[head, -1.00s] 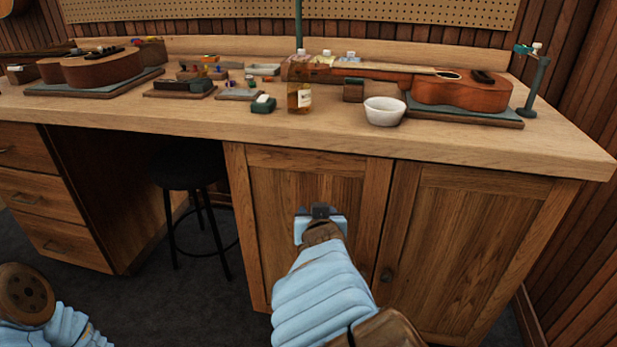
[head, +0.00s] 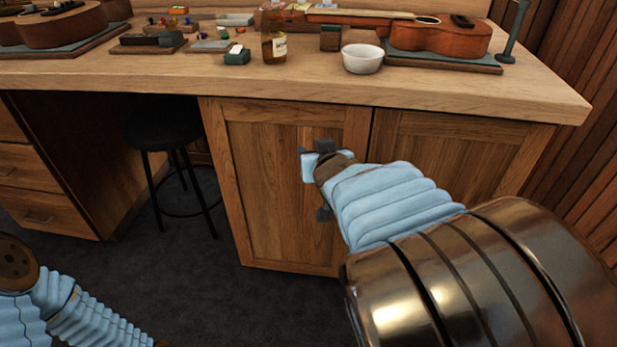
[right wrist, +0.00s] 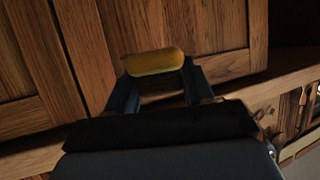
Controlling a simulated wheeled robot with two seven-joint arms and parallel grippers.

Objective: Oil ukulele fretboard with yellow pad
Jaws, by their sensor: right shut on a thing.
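A ukulele (head: 440,37) with a reddish-brown body lies on a dark mat (head: 445,62) at the right of the bench, its neck pointing left. My right gripper (head: 324,148) is in front of the cabinet door, below the benchtop edge and apart from the ukulele. The right wrist view shows a yellow pad (right wrist: 155,62) held between the fingers of this gripper (right wrist: 157,80). The pad cannot be made out in the head view. Part of my left arm shows at lower left, but its gripper is out of view.
A white bowl (head: 362,60) stands near the bench edge, left of the ukulele. Another instrument (head: 50,30) lies at far left. A black stool (head: 163,130) stands under the bench.

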